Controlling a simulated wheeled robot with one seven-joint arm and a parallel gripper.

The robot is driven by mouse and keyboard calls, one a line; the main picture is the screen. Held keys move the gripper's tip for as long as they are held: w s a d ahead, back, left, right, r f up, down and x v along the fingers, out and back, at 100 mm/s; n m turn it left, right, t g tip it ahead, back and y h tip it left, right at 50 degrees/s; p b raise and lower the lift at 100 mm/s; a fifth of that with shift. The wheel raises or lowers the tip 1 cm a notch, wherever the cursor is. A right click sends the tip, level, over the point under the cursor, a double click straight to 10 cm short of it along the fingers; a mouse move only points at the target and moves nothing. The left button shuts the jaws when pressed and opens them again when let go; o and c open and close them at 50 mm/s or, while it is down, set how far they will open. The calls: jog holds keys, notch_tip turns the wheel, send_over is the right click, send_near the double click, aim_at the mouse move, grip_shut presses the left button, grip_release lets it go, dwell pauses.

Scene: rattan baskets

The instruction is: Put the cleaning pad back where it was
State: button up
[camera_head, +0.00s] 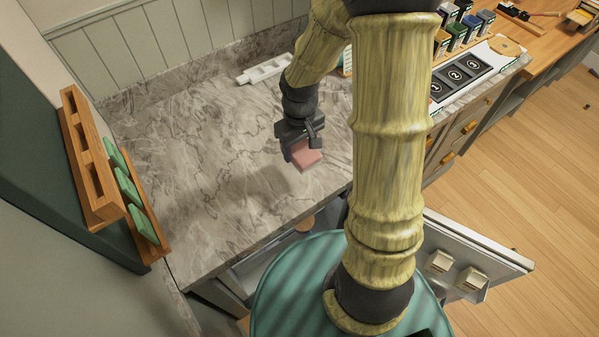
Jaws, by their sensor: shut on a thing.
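My gripper (301,150) is shut on a pink cleaning pad (307,160) near the middle of the view. It holds the pad over the grey marbled counter (215,170); I cannot tell how high above the surface it is. Part of the pad is hidden by the gripper. A wooden rack (92,165) with square openings stands at the left. Several green pads (128,188) sit in a row along a wooden ledge (150,240) beside it.
A white slotted holder (264,70) lies at the back of the counter. An open door or drawer front (475,255) juts out at the lower right. A mat with numbered dark squares (460,76) and several small boxes (465,25) is at the upper right. The counter's left and middle are clear.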

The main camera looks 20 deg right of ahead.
send_over(300, 175)
notch_tip(300, 175, down, 6)
jog(key=shift+r, duration=0.1)
dwell(0.4)
jog(key=shift+f, duration=2.15)
jog(key=shift+f, duration=0.2)
jog(key=o, duration=0.9)
jog(key=shift+o, duration=0.2)
jog(key=shift+r, duration=0.1)
